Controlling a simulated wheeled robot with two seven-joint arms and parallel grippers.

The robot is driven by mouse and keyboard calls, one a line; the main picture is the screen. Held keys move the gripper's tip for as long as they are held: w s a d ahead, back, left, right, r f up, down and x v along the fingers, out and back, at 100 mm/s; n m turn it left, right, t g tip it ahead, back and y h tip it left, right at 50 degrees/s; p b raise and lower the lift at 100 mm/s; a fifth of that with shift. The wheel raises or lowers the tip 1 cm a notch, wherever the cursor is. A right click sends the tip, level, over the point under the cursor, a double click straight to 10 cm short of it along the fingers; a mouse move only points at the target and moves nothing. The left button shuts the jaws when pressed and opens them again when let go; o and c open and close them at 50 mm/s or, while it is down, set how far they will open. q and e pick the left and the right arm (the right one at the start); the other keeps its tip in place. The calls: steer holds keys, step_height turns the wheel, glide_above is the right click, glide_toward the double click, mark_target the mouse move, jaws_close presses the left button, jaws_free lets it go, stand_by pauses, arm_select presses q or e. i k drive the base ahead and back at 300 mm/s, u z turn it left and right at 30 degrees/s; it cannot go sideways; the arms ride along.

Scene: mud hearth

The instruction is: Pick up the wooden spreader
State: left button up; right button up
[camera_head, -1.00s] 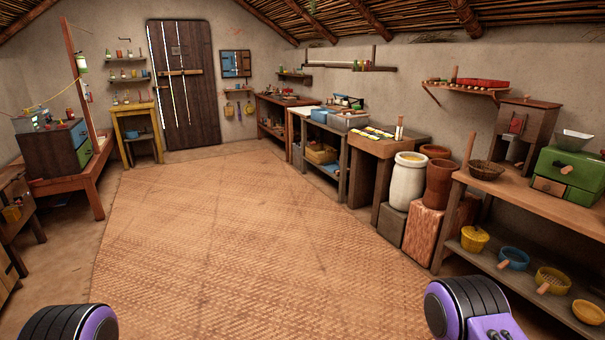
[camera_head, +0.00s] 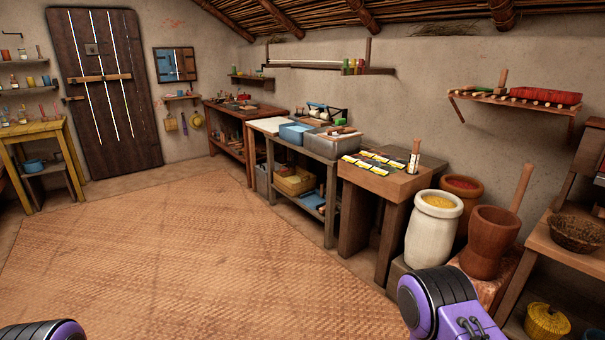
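I cannot make out the wooden spreader for certain. Small wooden pieces lie at the grey basin (camera_head: 331,141) on the middle table, too small to identify. A wooden piece also stands upright at the back of the low brown table (camera_head: 378,184), beside several yellow-and-white cards (camera_head: 374,163). Only black and purple parts of my arms show at the bottom left and bottom right edges. Neither of my grippers is in view, so what they hold is hidden.
A woven mat (camera_head: 170,260) covers the clear floor ahead. Along the right wall stand a white jar (camera_head: 432,232), a brown mortar (camera_head: 487,245) with an upright pestle, and a shelf table with a dark basket (camera_head: 577,232). A wooden door (camera_head: 105,95) and yellow table (camera_head: 30,131) are at the back left.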

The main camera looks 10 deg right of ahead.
mark_target(502, 82)
steer(key=z, duration=0.55)
steer(key=i, duration=1.65)
steer(key=z, duration=0.8)
